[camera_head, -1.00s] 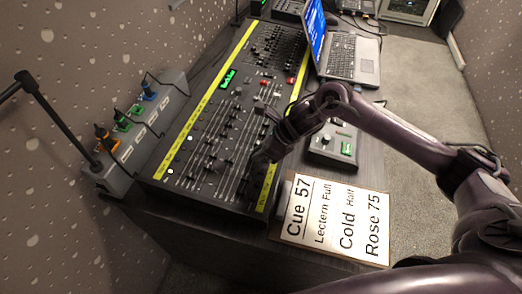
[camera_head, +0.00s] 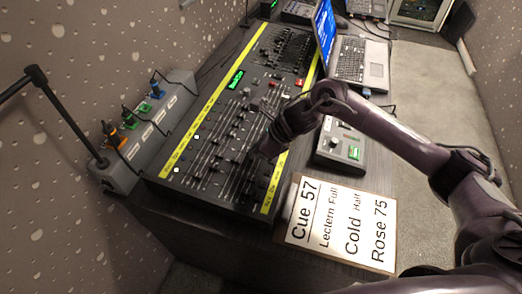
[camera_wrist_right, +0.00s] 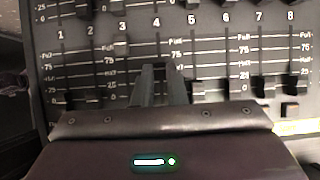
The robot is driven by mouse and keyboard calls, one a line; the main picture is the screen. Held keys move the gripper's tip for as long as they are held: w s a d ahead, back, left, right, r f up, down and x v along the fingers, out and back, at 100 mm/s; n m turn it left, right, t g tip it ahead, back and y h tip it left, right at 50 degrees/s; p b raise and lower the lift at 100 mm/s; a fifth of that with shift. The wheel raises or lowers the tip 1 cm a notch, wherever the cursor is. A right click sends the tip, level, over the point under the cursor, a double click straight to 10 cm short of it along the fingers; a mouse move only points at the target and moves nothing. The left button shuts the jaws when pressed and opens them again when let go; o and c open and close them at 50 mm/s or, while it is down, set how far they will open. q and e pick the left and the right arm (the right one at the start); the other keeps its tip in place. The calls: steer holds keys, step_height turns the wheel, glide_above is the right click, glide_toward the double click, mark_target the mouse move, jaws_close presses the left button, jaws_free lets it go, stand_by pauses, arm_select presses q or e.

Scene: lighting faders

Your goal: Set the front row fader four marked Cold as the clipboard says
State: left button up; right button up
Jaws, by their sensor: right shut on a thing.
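The front row fader four sits in the numbered slot row of the lighting desk (camera_head: 190,170). In the right wrist view my right gripper (camera_wrist_right: 154,70) is over the slot labelled 4, its narrow fingers close together. It is shut on the fader four knob, which the fingers hide. In the head view my right gripper (camera_head: 264,152) reaches down to the near right part of the desk. The clipboard (camera_head: 342,222) lies at the desk's front right and reads Cue 57, Lectern Full, Cold Half, Rose 75. My left gripper is not in view.
Neighbouring knobs stand close by: fader three (camera_wrist_right: 120,47) is high, fader five (camera_wrist_right: 196,88) low. A small control box (camera_head: 340,148) and a laptop (camera_head: 362,60) stand right of the desk. A power strip (camera_head: 150,130) with plugs runs along the left.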

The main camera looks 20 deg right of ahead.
steer(key=o, duration=0.4)
steer(key=shift+r, duration=0.1)
steer(key=shift+r+p, duration=0.75)
steer(key=shift+r, duration=0.45)
steer(key=b+v, duration=0.1)
steer(key=v, duration=0.6)
steer(key=shift+s+d+r, duration=0.15)
steer(key=shift+d+r, duration=0.1)
steer(key=shift+r, duration=0.05)
